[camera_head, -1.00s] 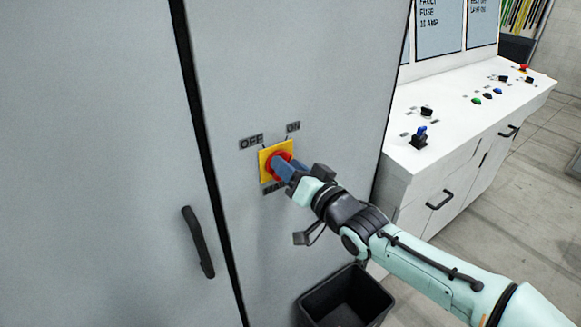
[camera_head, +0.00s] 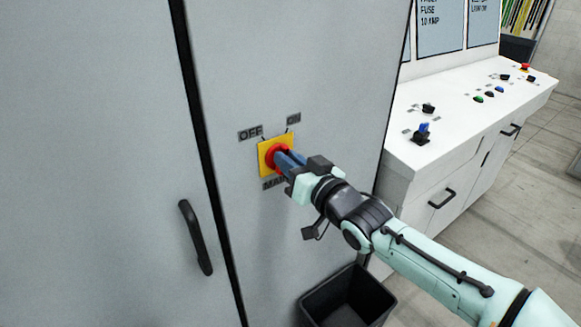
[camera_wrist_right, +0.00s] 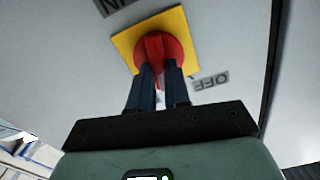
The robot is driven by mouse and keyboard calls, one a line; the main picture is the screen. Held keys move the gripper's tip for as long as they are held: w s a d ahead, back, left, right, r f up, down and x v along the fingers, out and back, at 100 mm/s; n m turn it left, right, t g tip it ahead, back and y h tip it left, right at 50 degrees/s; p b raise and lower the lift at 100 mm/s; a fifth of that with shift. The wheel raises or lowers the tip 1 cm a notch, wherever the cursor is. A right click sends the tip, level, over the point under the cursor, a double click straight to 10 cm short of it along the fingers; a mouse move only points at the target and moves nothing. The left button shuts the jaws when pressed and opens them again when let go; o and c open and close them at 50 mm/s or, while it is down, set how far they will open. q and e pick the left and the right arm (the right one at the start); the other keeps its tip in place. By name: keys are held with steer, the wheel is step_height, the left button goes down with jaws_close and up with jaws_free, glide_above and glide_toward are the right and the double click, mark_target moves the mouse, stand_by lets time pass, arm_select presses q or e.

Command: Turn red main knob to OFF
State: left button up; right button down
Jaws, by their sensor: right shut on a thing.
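The red main knob (camera_head: 272,154) sits on a yellow square plate (camera_head: 265,167) on the grey cabinet door. An OFF label (camera_head: 250,133) is at its upper left and an ON label (camera_head: 293,118) at its upper right. My right gripper (camera_head: 284,159) is at the knob, its blue fingers shut on it and hiding part of it. In the right wrist view the knob's red grip bar (camera_wrist_right: 155,46) lies between the two fingers (camera_wrist_right: 158,75). The exact knob angle is hard to tell. My left gripper is not in view.
A black door handle (camera_head: 195,238) is on the cabinet at the lower left. A black bin (camera_head: 345,300) stands below my right arm. A white control desk (camera_head: 460,130) with several buttons and switches stands at the right.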

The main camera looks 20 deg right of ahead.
steer(key=shift+s+a+f+n+b, duration=0.15)
steer(key=shift+n+b, duration=0.75)
steer(key=shift+n, duration=1.15)
steer(key=shift+w+a+f+n+b, duration=0.15)
steer(key=shift+n+b, duration=0.75)
steer(key=shift+n, duration=1.15)
steer(key=shift+s+r, duration=0.1)
steer(key=c, duration=1.1)
jaws_free()
steer(key=shift+r, duration=0.1)
